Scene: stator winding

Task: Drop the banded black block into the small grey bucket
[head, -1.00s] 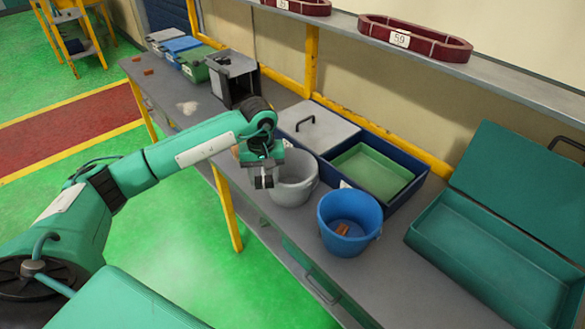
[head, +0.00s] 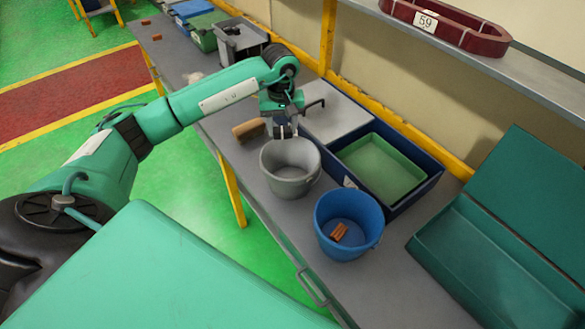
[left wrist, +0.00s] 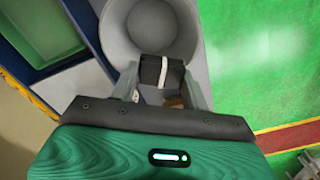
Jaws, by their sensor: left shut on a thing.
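My left gripper (head: 283,128) is shut on the banded black block, just behind and above the far rim of the small grey bucket (head: 290,180). In the left wrist view the block (left wrist: 161,72) is black with a white band and sits between the two fingers. There it overlaps the near part of the grey bucket (left wrist: 112,32), whose opening shows beyond it. The grey bucket stands upright on the bench and its visible inside looks empty. My right gripper is not in view.
A blue bucket (head: 322,223) with an orange-brown piece (head: 339,232) inside stands at the right. A blue tray (head: 437,172) holding a green tray (head: 383,168) and an open teal case (head: 465,260) are farther right.

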